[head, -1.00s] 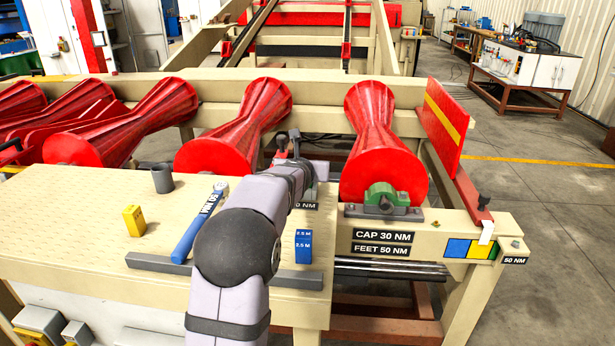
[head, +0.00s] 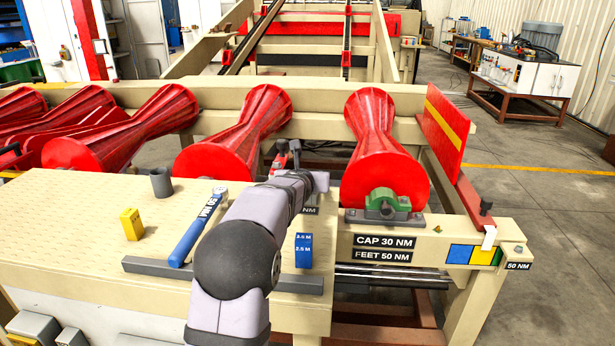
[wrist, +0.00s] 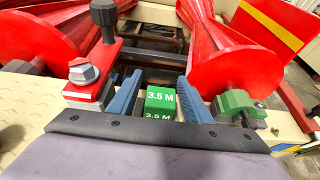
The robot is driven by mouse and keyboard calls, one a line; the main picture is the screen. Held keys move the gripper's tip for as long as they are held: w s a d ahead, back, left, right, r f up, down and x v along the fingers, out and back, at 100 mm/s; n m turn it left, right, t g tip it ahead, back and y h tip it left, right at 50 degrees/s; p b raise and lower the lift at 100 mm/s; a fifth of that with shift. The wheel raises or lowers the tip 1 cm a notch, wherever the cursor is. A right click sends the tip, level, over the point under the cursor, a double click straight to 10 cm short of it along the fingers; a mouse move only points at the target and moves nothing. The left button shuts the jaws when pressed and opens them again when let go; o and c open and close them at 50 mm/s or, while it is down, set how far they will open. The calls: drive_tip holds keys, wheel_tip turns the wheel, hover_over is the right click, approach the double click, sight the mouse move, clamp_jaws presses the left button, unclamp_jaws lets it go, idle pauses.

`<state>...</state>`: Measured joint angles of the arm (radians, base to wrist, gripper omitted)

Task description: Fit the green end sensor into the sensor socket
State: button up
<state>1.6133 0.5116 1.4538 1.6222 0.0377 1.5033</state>
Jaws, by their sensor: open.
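The green end sensor (wrist: 160,97), a block marked 3.5 M, stands between the spread fingers of my gripper (wrist: 158,82) in the wrist view. A gap shows on each side of it; the fingers do not clasp it. In the head view my arm hides the green sensor and most of my gripper. A blue block marked 2.5 M (head: 304,250) and a yellow block (head: 132,224) stand on the bench. I cannot clearly identify the sensor socket. A colour-striped plate (head: 472,254) lies on the beam at right, below a red arm with a black knob (head: 486,208).
The bench (head: 85,215) also bears a blue torque wrench (head: 198,228), a grey cup (head: 161,182) and a dark rail (head: 150,265). Red rollers (head: 385,180) stand behind it. A green bearing cap (head: 386,202) sits at the nearest roller's end. A red bracket with a bolt (wrist: 90,85) is close left of my gripper.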

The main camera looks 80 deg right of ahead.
drive_tip(key=shift+r, duration=0.1)
drive_tip(key=shift+r, duration=0.2)
drive_tip(key=shift+a+r, duration=0.1)
drive_tip(key=shift+a, duration=0.55)
drive_tip(key=v, duration=1)
drive_tip(key=shift+a, duration=0.35)
drive_tip(key=shift+r, duration=0.1)
